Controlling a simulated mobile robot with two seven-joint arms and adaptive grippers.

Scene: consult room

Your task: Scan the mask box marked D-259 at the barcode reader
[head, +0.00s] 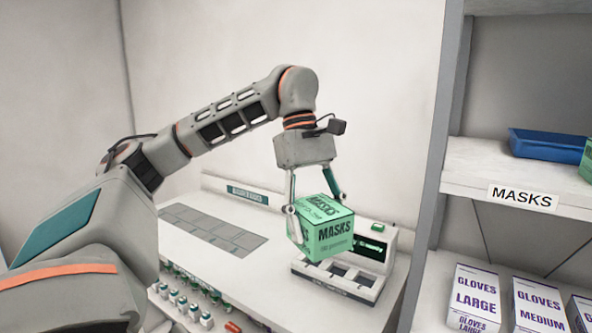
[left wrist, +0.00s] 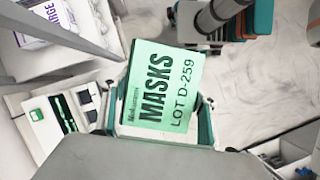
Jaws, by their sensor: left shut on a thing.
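A green mask box (head: 322,230) is held in my left gripper (head: 318,200), tilted, above the counter and in front of the barcode reader (head: 345,278). In the left wrist view the box (left wrist: 162,85) shows the print MASKS and LOT D-259. The left gripper's fingers (left wrist: 160,110) are on either side of it. The reader also shows in the left wrist view (left wrist: 60,118), to the left of the box, with a lit green display. The box hides part of the reader in the head view. My right gripper is not in view.
A shelf (head: 475,165) labelled MASKS stands at the right with a blue tray (head: 547,146). Glove boxes (head: 478,298) stand on the shelf below. A grey marked mat (head: 212,228) lies bare on the counter. Small bottles (head: 180,303) stand under the counter's front edge.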

